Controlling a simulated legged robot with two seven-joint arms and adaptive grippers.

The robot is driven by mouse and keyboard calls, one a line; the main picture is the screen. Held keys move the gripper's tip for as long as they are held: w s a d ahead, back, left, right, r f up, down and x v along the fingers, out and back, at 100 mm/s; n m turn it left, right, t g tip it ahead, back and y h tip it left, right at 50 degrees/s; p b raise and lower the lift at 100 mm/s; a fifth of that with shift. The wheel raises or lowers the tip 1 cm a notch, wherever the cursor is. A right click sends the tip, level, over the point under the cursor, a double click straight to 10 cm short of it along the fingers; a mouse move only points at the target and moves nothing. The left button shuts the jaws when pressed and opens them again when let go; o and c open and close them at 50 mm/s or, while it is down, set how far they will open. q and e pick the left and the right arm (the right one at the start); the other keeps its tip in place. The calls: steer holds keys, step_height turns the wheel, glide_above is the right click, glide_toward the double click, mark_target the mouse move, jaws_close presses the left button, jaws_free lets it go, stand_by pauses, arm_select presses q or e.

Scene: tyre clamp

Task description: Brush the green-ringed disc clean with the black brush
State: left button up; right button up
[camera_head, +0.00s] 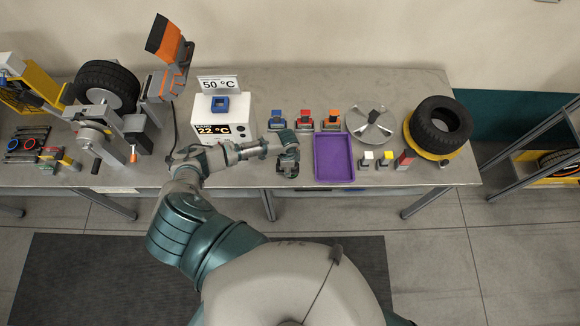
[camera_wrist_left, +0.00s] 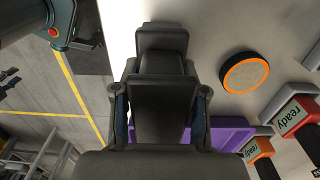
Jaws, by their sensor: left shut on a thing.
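My left gripper (camera_head: 288,165) is over the front of the bench, just left of the purple tray (camera_head: 334,158). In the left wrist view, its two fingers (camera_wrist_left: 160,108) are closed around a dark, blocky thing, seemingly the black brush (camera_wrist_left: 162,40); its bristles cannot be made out. A round disc with an orange ring (camera_wrist_left: 245,73) lies on the bench to the right of the held thing, apart from it. I cannot make out this disc in the head view. No disc with a green ring can be made out in either view.
A white box reading 22 °C (camera_head: 221,128) stands left of my gripper. Blue (camera_head: 277,120), red (camera_head: 304,120) and orange (camera_head: 331,119) holders stand behind the tray. A metal plate (camera_head: 360,130) and a tyre (camera_head: 440,124) are to the right, a tyre machine (camera_head: 97,132) to the left.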

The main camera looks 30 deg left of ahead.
arm_select(q)
steer(key=shift+w+d, duration=0.45)
steer(key=shift+d, duration=0.2)
steer(key=shift+r, duration=3)
